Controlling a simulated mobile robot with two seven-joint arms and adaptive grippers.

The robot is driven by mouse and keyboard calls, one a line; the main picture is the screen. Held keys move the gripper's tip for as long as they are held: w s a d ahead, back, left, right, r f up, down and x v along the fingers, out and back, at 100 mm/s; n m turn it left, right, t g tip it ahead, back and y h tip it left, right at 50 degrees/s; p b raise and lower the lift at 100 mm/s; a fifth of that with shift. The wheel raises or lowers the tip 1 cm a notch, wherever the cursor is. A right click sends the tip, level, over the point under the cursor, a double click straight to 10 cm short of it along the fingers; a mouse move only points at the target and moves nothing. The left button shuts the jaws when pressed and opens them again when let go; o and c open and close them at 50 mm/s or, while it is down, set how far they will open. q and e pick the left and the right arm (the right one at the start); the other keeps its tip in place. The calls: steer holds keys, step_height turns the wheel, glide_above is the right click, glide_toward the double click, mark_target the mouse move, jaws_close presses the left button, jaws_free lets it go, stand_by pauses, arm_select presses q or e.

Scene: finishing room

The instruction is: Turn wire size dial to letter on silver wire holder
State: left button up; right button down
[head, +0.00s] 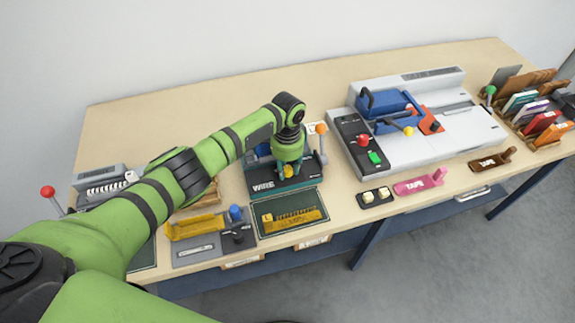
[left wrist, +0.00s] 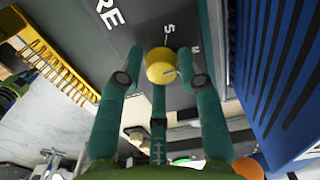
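The wire machine (head: 283,188), dark with "WIRE" in white on its front, stands mid-table. Its yellow wire size dial (head: 288,171) shows under my left gripper (head: 289,160). In the left wrist view, the round yellow dial (left wrist: 161,65) sits between the fingers of my left gripper (left wrist: 161,58), which appear to touch its sides. White letters S and M show on the panel beyond the dial and to its right. A grey stand with a pale, silvery wire coil (head: 108,187) is at the table's left, partly behind my arm; I cannot read a letter on it. My right gripper is not in view.
A yellow comb holder (head: 292,219) lies on a dark green mat in front of the machine. A grey block (head: 215,243) with a blue knob is left of it. A large grey binding machine (head: 425,122) stands at right. The table's back left is clear.

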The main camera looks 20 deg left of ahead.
mark_target(287, 169)
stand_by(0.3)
arm_select(q)
steer(key=shift+w+r, duration=0.1)
steer(key=shift+r, duration=0.15)
step_height(287, 169, up, 12)
steer(key=shift+f, duration=0.25)
steer(key=shift+f, duration=0.1)
stand_by(0.3)
